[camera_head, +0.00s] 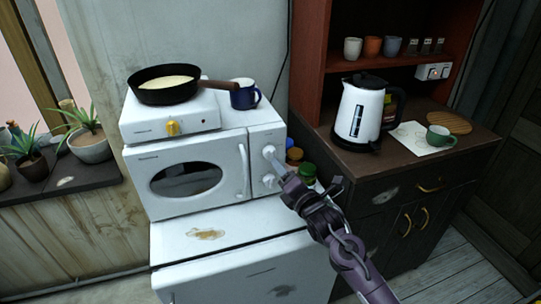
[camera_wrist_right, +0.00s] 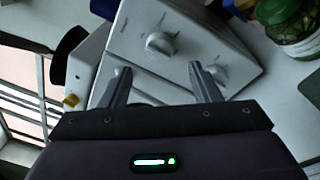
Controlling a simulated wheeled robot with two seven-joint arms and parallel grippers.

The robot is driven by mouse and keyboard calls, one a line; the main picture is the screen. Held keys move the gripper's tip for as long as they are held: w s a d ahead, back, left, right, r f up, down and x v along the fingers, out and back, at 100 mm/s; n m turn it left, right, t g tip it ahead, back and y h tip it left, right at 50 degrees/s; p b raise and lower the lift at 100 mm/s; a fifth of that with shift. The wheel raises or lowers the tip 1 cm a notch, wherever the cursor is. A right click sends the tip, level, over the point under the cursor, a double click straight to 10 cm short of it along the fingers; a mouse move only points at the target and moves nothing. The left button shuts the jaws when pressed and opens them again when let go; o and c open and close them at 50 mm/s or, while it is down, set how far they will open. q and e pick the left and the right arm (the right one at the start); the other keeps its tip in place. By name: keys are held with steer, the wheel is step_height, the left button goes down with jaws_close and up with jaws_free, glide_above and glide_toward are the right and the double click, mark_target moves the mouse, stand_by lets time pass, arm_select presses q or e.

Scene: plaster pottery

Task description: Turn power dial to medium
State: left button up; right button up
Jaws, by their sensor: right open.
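The white microwave (camera_head: 190,178) has two round white dials on its right-hand panel. The upper dial (camera_head: 268,151) shows just beyond my right gripper (camera_head: 282,172); the lower dial (camera_head: 268,181) is beside the gripper. In the right wrist view, one dial (camera_wrist_right: 160,44) lies ahead between the open fingers (camera_wrist_right: 163,84), apart from them. The second dial (camera_wrist_right: 216,72) is partly covered by the right-hand finger. The jaws are empty. The dial markings are too small to read, so I cannot tell which dial is power or its setting. My left gripper is not in view.
A hotplate (camera_head: 165,120) with a frying pan (camera_head: 163,86) and a blue mug (camera_head: 244,94) stand on the microwave. Jars (camera_head: 306,172) stand close right of it. A kettle (camera_head: 360,112) and a green cup (camera_head: 440,137) stand on the counter at right.

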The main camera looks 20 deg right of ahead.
mark_target(270, 154)
steer(key=w+a+p, duration=0.1)
steer(key=w, duration=0.5)
steer(key=shift+w+p, duration=0.3)
steer(key=shift+w, duration=0.05)
steer(key=c, duration=1)
